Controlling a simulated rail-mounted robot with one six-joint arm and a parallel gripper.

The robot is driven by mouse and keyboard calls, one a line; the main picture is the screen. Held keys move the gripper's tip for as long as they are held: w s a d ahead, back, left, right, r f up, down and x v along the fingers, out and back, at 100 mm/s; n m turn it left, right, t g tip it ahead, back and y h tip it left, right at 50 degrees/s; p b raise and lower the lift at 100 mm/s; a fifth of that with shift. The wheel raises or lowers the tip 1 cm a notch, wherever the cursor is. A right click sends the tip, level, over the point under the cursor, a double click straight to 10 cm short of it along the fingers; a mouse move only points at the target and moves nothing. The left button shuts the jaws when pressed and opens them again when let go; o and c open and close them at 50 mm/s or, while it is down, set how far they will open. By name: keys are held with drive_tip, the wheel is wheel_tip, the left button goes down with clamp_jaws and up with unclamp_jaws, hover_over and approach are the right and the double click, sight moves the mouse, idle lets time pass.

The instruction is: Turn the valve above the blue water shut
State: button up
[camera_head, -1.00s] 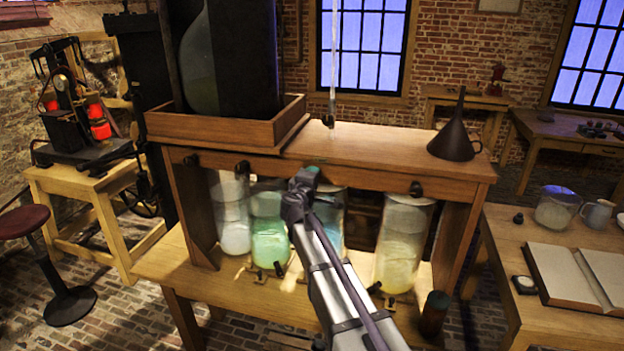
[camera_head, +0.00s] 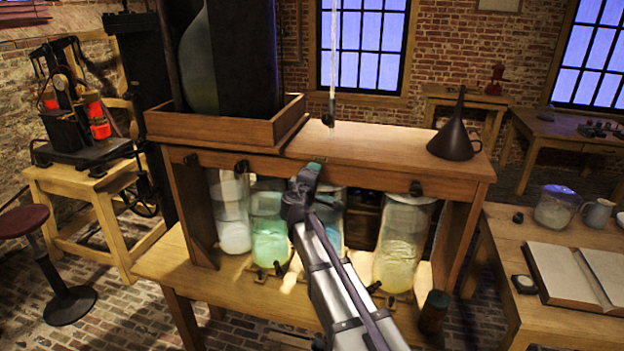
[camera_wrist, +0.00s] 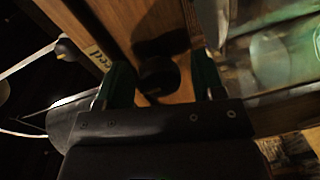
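The jar of blue water (camera_head: 332,222) stands under the wooden bench top, partly hidden behind my arm. In the head view my gripper (camera_head: 312,170) is up at the bench's front rail above that jar and covers the valve there. In the wrist view a dark round valve knob (camera_wrist: 158,75) sits on the wooden rail between the green fingers of my gripper (camera_wrist: 163,82). The fingers stand apart, with a gap visible on each side of the knob. Whether the fingertips touch it is too dark to tell.
Other dark valve knobs sit on the rail left (camera_head: 242,167) and right (camera_head: 416,188) of my gripper. A green-water jar (camera_head: 270,232) and a yellowish jar (camera_head: 400,245) flank the blue one. A dark funnel (camera_head: 455,140) stands on the bench top (camera_head: 370,150).

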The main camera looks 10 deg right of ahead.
drive_tip(key=v, duration=1)
drive_tip(key=shift+s+a+p, duration=0.2)
drive_tip(key=shift+s+p, duration=0.2)
drive_tip(key=s+d+f+m+g+y+b, duration=0.2)
drive_tip(key=s+f+m+g, duration=0.3)
drive_tip(key=s+f, duration=0.6)
drive_tip(key=s+d+f+m+g+y+b, duration=0.3)
drive_tip(key=s+f+g, duration=0.7)
drive_tip(key=s, duration=0.5)
drive_tip(key=m+y+b, duration=0.1)
drive_tip(key=m+y, duration=0.1)
drive_tip(key=shift+s+f+m+y, duration=0.3)
drive_tip(key=shift+s+f+m, duration=0.05)
drive_tip(key=shift+s+m, duration=0.05)
